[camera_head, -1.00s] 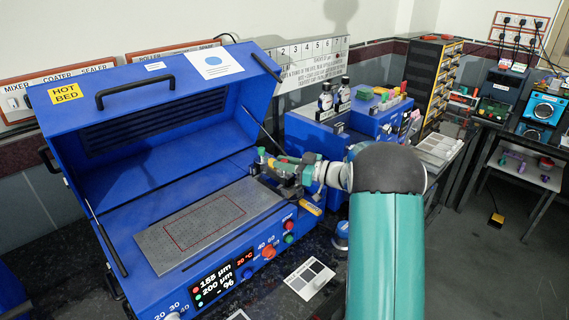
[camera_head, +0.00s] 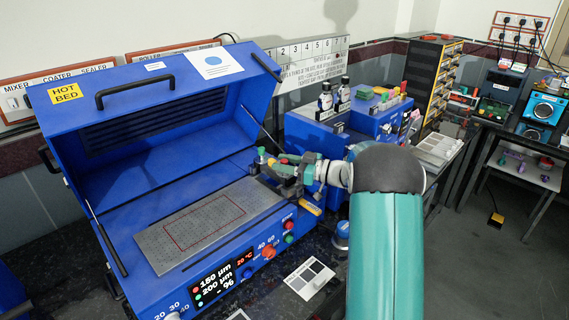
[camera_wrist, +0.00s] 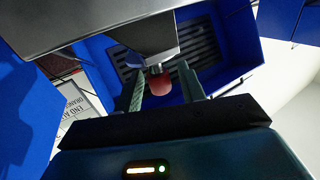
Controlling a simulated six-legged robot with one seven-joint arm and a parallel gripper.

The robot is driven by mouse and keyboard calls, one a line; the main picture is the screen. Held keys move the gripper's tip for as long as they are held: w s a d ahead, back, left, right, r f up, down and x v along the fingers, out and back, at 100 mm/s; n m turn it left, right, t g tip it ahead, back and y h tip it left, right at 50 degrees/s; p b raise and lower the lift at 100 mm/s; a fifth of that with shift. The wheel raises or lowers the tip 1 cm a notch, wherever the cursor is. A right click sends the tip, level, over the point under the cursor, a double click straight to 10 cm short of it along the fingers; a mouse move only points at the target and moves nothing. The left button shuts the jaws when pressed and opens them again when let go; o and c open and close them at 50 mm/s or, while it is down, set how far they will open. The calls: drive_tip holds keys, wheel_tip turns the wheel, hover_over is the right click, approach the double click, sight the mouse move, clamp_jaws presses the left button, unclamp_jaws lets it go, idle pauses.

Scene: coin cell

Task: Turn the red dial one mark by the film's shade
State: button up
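The red dial (camera_wrist: 160,84) shows in the wrist view between the two fingers of my gripper (camera_wrist: 161,72). A narrow gap shows on each side of it, so my gripper looks open around it. In the head view my gripper (camera_head: 289,172) is at the right end of the hot bed (camera_head: 165,260), by a small device with a green knob (camera_head: 262,153); the dial is hard to make out there. The display (camera_head: 215,281) reads 150 µm beside a red dot, 200 µm beside a green dot, and -96. A grey shade card (camera_head: 308,277) lies in front.
The hot bed's blue lid (camera_head: 160,110) stands open behind my gripper. Its front panel carries a red knob (camera_head: 268,252) and several buttons. A blue machine with bottles (camera_head: 326,98) stands close on the right.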

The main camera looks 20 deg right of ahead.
drive_tip(key=v, duration=1.3)
drive_tip(key=shift+s+d, duration=0.25)
drive_tip(key=shift+s+d, duration=0.1)
